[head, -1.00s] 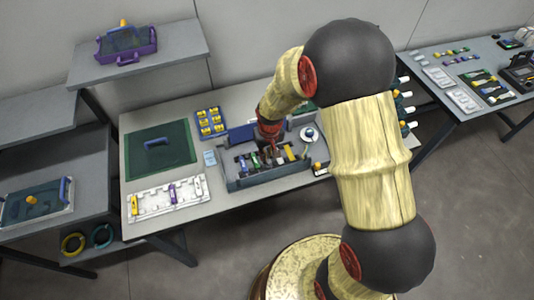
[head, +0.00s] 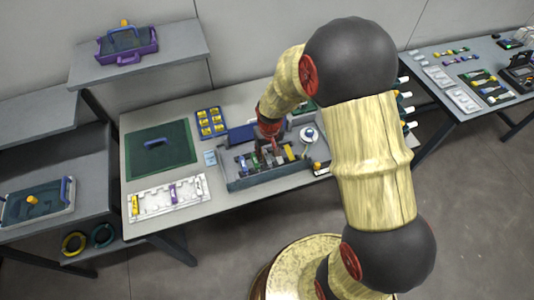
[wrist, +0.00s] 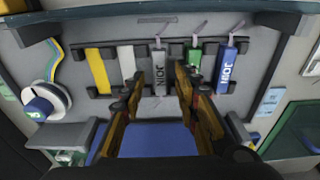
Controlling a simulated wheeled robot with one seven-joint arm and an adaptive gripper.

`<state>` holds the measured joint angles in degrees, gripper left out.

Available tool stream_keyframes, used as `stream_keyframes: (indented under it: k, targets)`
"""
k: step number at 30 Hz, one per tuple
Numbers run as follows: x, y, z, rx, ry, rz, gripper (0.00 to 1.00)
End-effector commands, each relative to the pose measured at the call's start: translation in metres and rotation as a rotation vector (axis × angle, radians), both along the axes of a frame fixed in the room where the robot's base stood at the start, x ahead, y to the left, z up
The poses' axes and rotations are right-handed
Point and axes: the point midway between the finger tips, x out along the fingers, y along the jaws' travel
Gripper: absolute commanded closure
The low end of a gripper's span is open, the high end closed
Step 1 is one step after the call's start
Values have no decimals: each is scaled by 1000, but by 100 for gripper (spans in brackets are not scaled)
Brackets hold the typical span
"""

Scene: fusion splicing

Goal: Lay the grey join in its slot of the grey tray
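The grey join (wrist: 159,78), marked JOIN, lies in a dark comb rack in the wrist view, with a thin pale fibre at its far end. It sits between a white strip (wrist: 127,65) and a green join (wrist: 194,65). My gripper (wrist: 161,82) is open, one finger on each side of the grey join, with gaps visible. In the head view my gripper (head: 268,146) is over the grey-blue workstation bin (head: 268,177) that holds the rack. A pale tray (head: 153,208) with yellow, purple and whitish pieces lies at the front left; I cannot tell if it is the grey tray.
A yellow strip (wrist: 98,70) and a blue join (wrist: 226,75) share the rack. A white spool (wrist: 46,101) is beside it. A green mat (head: 178,160) and a yellow-filled blue rack (head: 210,122) lie left of the bin. A grey-rimmed tray (head: 68,201) stands on the far-left table.

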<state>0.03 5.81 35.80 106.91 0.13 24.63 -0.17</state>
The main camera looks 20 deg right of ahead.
Motion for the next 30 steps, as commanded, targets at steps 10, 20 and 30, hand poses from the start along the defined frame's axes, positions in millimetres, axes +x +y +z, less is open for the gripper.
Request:
stream_keyframes:
  k: [10, 20, 30]
  targets:
    - [-7, 0, 76, 0, -5, 0, 69]
    - [-13, 0, 117, 0, -2, 0, 69]
    - [-50, 0, 219, 0, -113, 0, 69]
